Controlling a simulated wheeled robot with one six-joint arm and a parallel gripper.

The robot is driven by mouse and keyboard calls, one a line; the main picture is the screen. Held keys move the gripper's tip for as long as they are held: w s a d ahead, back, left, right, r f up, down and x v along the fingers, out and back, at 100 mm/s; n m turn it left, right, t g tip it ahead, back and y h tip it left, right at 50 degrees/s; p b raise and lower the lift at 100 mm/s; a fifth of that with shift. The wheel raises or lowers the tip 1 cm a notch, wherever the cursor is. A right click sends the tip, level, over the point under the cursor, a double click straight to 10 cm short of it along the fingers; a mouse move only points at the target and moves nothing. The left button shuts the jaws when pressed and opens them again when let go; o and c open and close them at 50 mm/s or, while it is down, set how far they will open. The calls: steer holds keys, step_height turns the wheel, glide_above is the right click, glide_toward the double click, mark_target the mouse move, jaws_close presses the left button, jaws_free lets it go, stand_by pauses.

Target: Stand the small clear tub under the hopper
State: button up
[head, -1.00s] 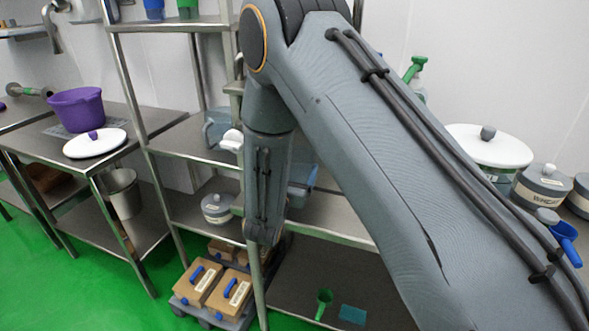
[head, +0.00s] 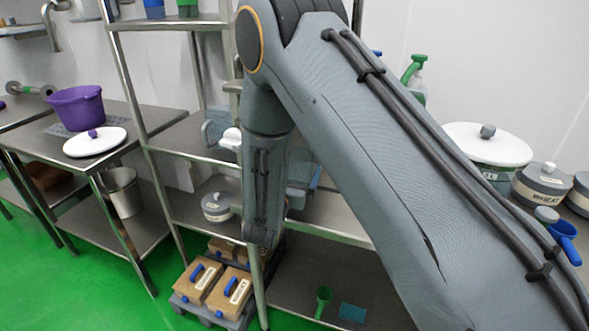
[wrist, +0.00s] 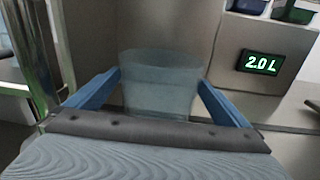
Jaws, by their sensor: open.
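The small clear tub (wrist: 160,88) is upright in the wrist view, straight ahead. It looks bluish and see-through, and its lower edge is hidden behind my gripper's body. My gripper (wrist: 160,79) is open, with one blue finger on each side of the tub. The fingertips are close to its walls; I cannot tell whether they touch. In the head view my arm covers most of this area, and the gripper cannot be made out clearly. I cannot pick out the hopper with certainty in either view.
A grey panel with a lit "2.0 L" display (wrist: 260,62) is right of the tub. A metal post (wrist: 36,55) rises at left. In the head view, a lidded pot (head: 217,206) stands on the lower shelf. Brown boxes (head: 228,292) sit below, and a wheat canister (head: 543,183) is at right.

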steer(key=b+v, duration=0.2)
steer(key=v, duration=0.9)
steer(key=shift+s, duration=0.2)
